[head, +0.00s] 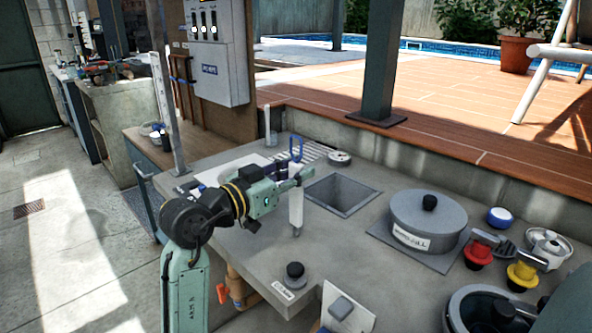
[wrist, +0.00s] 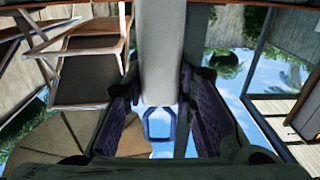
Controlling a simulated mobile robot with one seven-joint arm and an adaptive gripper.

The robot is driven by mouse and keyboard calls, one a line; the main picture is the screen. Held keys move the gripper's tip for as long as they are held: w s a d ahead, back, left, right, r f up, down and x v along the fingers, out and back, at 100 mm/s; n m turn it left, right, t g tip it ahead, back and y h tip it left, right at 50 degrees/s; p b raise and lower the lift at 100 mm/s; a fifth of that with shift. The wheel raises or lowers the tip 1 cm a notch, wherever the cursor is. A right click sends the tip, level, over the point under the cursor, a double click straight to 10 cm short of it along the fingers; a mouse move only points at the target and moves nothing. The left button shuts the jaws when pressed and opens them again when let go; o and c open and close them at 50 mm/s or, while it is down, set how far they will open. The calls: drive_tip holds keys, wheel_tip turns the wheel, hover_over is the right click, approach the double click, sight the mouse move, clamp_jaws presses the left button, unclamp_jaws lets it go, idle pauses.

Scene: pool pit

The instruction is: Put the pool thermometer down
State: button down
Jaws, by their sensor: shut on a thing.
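The pool thermometer (head: 296,208) is a white, slim body with a blue loop at its top. It stands upright in my gripper (head: 297,180), above the grey counter (head: 240,245) and left of the square sink opening. Its lower tip is close to the counter; I cannot tell whether it touches. In the wrist view the white thermometer body (wrist: 162,55) runs between the two dark finger pads of my gripper (wrist: 164,118), which are shut on it. The blue loop shows beyond the pads. Part of the body is hidden by the fingers.
A square sink (head: 342,194) opens right of the thermometer, with a grey lidded pot (head: 428,216) beyond. A black-knobbed fitting (head: 295,275) is in front. Red (head: 480,250) and yellow (head: 522,272) valves stand at right. A white sheet (head: 235,170) lies behind my arm.

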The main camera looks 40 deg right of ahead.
drive_tip(key=shift+f+b, duration=0.25)
drive_tip(key=shift+b, duration=0.05)
drive_tip(key=c, duration=1.3)
unclamp_jaws()
drive_tip(key=shift+r, duration=0.1)
drive_tip(key=shift+r+p, duration=0.2)
drive_tip(key=shift+p, duration=0.1)
drive_tip(key=a+b, duration=0.1)
drive_tip(key=a, duration=0.3)
drive_tip(key=a+b, duration=0.1)
drive_tip(key=a, duration=0.3)
drive_tip(key=s+a+b, duration=0.1)
drive_tip(key=a, duration=0.3)
